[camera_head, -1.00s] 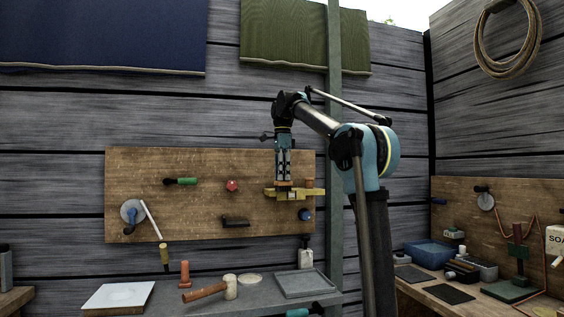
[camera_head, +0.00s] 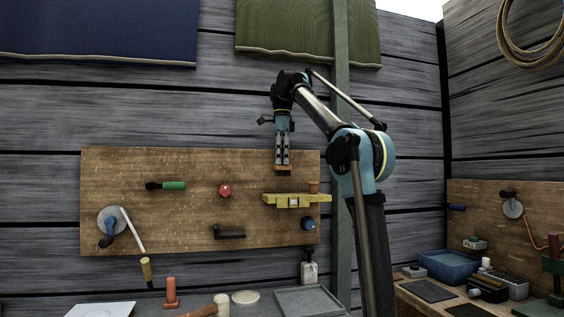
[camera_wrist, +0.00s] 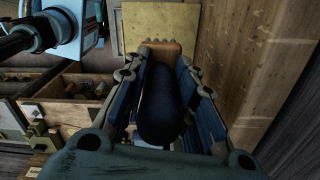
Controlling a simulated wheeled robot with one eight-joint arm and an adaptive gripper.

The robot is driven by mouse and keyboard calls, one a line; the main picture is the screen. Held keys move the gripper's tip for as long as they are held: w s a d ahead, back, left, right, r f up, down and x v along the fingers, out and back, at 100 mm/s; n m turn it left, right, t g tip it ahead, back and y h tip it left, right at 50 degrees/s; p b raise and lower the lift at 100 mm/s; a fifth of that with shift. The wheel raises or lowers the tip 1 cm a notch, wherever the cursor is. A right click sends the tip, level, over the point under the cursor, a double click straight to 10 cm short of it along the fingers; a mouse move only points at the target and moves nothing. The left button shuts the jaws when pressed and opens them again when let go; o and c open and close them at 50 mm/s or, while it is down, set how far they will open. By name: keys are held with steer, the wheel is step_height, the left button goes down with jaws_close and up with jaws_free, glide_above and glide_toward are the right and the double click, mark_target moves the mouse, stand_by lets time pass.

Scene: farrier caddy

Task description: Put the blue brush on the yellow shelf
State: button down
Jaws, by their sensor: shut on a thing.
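My gripper (camera_head: 282,170) points down over the left part of the yellow shelf (camera_head: 297,200) on the wooden board, with a gap between its tips and the shelf. In the wrist view my gripper (camera_wrist: 165,60) is shut on the blue brush (camera_wrist: 162,105), a dark blue rounded body between the fingers. A tan block with a bumpy far edge (camera_wrist: 164,48) shows at the fingertips; I cannot tell whether it is part of the brush. The yellow shelf (camera_wrist: 150,22) lies beyond the tips. In the head view the brush is mostly hidden by the fingers.
A small orange-brown object (camera_head: 313,187) stands on the shelf's right part. The wooden board (camera_head: 190,215) also holds a green-handled tool (camera_head: 174,186), a red knob (camera_head: 225,190) and a blue round thing (camera_head: 308,224). A bench with a tray (camera_head: 308,302) is below; a green post (camera_head: 341,120) stands right.

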mark_target(281, 175)
steer(key=shift+a, duration=0.15)
steer(key=shift+s+f, duration=0.1)
steer(key=shift+f, duration=2.9)
steer(key=shift+f, duration=0.45)
steer(key=c, duration=1.2)
jaws_free()
steer(key=shift+r, duration=0.1)
steer(key=shift+r, duration=5.85)
